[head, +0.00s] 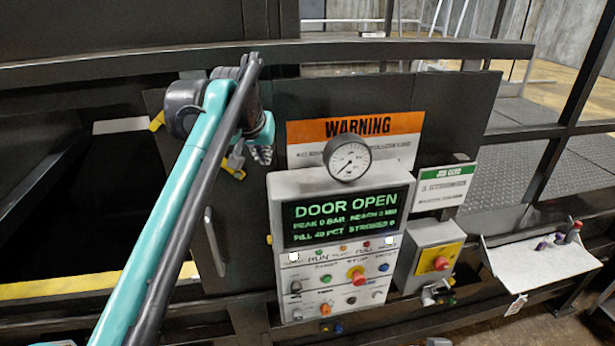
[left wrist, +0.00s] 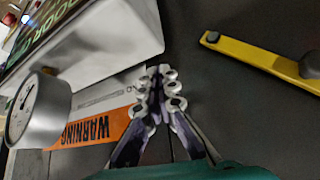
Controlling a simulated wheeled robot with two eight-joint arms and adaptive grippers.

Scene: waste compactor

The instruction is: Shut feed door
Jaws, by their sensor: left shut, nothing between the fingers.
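The feed door (head: 237,240) is a dark panel with a pale vertical handle (head: 214,242). It stands to the right of a dark feed opening (head: 90,190), which is uncovered. The panel display (head: 345,217) reads DOOR OPEN. My left gripper (head: 262,155) is in front of the door's upper part, left of the warning sign. In the left wrist view its fingertips (left wrist: 162,72) are together and empty. My left arm hides part of the door and opening. I cannot tell whether the gripper touches the door. My right gripper is not in view.
The control panel (head: 287,190) with a round gauge (head: 347,158) juts out close right of the gripper; the gauge also shows in the left wrist view (left wrist: 38,108). A yellow bar (left wrist: 265,57) lies near the fingers. A rail (head: 400,50) runs above. A shelf (head: 530,265) stands right.

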